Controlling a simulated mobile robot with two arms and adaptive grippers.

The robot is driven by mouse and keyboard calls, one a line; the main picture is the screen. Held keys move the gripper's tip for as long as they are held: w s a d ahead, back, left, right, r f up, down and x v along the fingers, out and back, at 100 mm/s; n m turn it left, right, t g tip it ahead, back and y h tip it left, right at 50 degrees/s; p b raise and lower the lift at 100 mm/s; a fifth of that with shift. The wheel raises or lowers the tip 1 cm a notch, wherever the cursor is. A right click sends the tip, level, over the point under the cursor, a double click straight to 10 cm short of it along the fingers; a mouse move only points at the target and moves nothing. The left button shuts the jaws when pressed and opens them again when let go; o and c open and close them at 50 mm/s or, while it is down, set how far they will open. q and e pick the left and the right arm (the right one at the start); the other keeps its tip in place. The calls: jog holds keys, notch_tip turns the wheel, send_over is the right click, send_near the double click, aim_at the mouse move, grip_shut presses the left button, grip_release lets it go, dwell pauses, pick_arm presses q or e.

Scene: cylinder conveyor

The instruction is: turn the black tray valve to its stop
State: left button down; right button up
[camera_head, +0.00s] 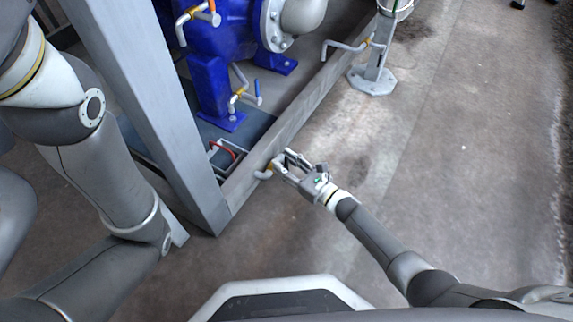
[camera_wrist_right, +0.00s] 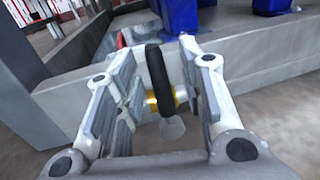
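The black handle (camera_wrist_right: 158,80) of the tray valve stands upright in the right wrist view, on a brass valve body (camera_wrist_right: 168,100) at the edge of the grey frame. My right gripper (camera_wrist_right: 160,90) is open, with one finger on each side of the handle and a gap visible at least on the left. In the head view my right gripper (camera_head: 283,164) is at the low frame beam, beside the brass valve (camera_head: 271,167) and its grey pipe end (camera_head: 263,174). The black handle is hidden there by the gripper. My left arm shows at the left; its gripper is out of view.
The grey steel frame beam (camera_head: 300,118) runs diagonally behind the valve, and a thick grey post (camera_head: 150,100) rises at its left. Blue pump machinery (camera_head: 215,80) stands inside the frame. A red handle (camera_head: 222,148) lies behind the beam.

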grip_shut()
dwell(0.5)
